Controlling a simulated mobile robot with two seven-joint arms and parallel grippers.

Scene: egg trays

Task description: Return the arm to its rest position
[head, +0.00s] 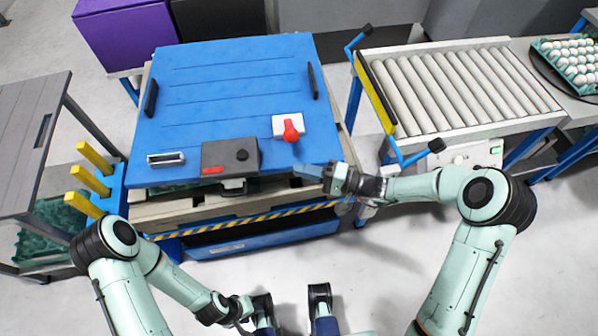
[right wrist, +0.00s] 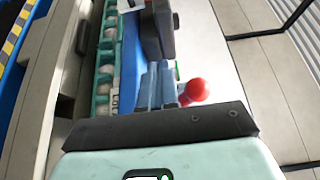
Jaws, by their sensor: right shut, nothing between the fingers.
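My right gripper (head: 308,171) is at the front right edge of the blue panel, its blue-grey fingers pointing left. In the right wrist view its fingers (right wrist: 158,86) are together with nothing between them. A red knob (head: 291,131) on a white plate sits on the panel, just beyond the gripper. The red knob (right wrist: 196,91) also shows right of the fingers in the wrist view; I cannot tell whether they touch. My left arm (head: 205,300) hangs low at the front left. Its fingertips are not clear against dark parts at the bottom edge.
The blue panel (head: 225,100) carries a black box (head: 230,155). A teal tray edge with eggs (right wrist: 106,50) shows beneath it. A roller conveyor (head: 455,90) stands right, with an egg tray (head: 572,66) beyond. Yellow posts (head: 93,157) stand left. Open floor (head: 390,270) lies in front.

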